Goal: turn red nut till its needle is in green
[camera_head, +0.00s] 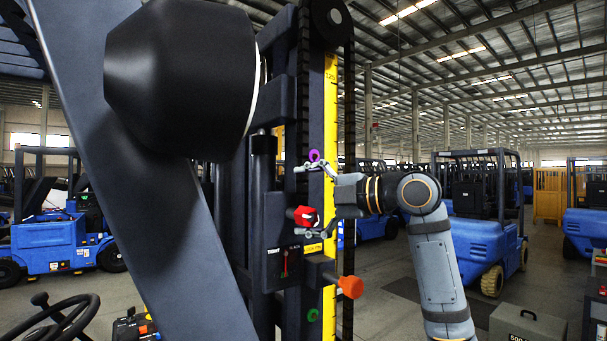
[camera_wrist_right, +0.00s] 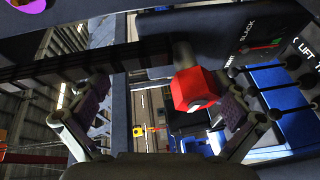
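The red hex nut (camera_head: 306,217) sticks out from the dark mast, and it also shows in the right wrist view (camera_wrist_right: 196,90). My right gripper (camera_head: 320,204) is open, with one finger above the nut and one below it. In the right wrist view the nut lies between the spread fingers, close to the right-hand finger (camera_wrist_right: 240,110) and far from the left-hand one (camera_wrist_right: 95,105). I cannot tell whether that near finger touches it. The gauge (camera_head: 284,266), marked TIGHT and SLACK, sits below the nut. Its needle is too small to read against the green. My left gripper is not in view.
A purple ring (camera_head: 314,156) is above the nut. An orange knob (camera_head: 350,287) and a green ring (camera_head: 313,315) are below. A yellow scale strip (camera_head: 330,120) runs up the mast. Blue forklifts (camera_head: 478,205) stand behind. A large dark shape blocks the left foreground.

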